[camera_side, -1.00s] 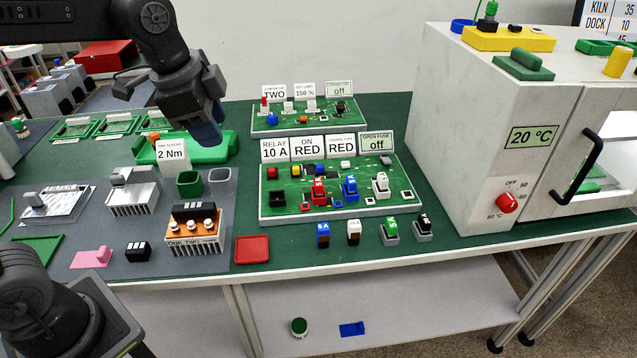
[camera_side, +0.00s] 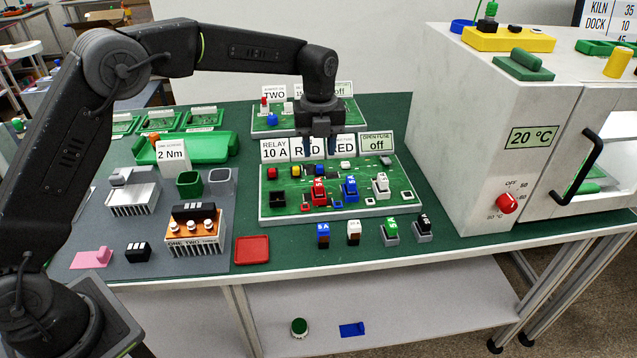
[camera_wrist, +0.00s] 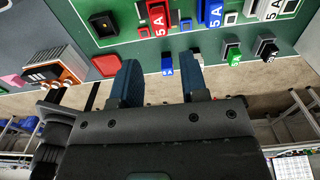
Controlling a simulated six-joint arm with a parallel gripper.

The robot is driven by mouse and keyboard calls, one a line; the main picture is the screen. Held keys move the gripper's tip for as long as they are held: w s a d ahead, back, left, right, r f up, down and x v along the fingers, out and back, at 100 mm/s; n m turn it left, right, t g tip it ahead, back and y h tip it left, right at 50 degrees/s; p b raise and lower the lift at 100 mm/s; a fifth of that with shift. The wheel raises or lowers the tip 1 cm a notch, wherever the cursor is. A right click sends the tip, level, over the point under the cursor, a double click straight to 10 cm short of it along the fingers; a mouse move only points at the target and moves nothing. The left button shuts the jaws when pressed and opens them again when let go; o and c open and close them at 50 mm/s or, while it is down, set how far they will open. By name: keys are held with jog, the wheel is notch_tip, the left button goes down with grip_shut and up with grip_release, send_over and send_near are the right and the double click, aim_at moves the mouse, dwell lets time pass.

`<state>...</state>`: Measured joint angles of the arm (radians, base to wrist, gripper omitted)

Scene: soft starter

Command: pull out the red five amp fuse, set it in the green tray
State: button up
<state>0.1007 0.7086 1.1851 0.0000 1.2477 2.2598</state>
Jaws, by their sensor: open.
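The red five amp fuse (camera_side: 319,191) stands upright in the front green board (camera_side: 270,212), left of a blue fuse (camera_side: 350,188). It also shows in the wrist view (camera_wrist: 158,15), marked 5 A, at the top and beyond my fingertips. My gripper (camera_side: 320,147) is open and empty, pointing down above the back part of this board, in front of its label cards. Its two blue fingers (camera_wrist: 160,75) are apart in the wrist view and touch nothing that I can see. The green tray (camera_side: 220,147) lies at the back left, partly behind the 2 Nm card.
A white fuse (camera_side: 381,184) stands right of the blue one. Several loose fuses (camera_side: 353,231) stand before the board. A red square dish (camera_side: 252,249) and heatsink block (camera_side: 194,235) are to the left. The white oven (camera_side: 480,120) bounds the right.

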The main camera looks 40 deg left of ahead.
aim_at(319, 182)
jog(key=shift+f, duration=4.75)
grip_shut()
jog(key=shift+r, duration=0.3)
jog(key=shift+r, duration=0.5)
jog(key=shift+r, duration=0.55)
jog(key=shift+r, duration=0.35)
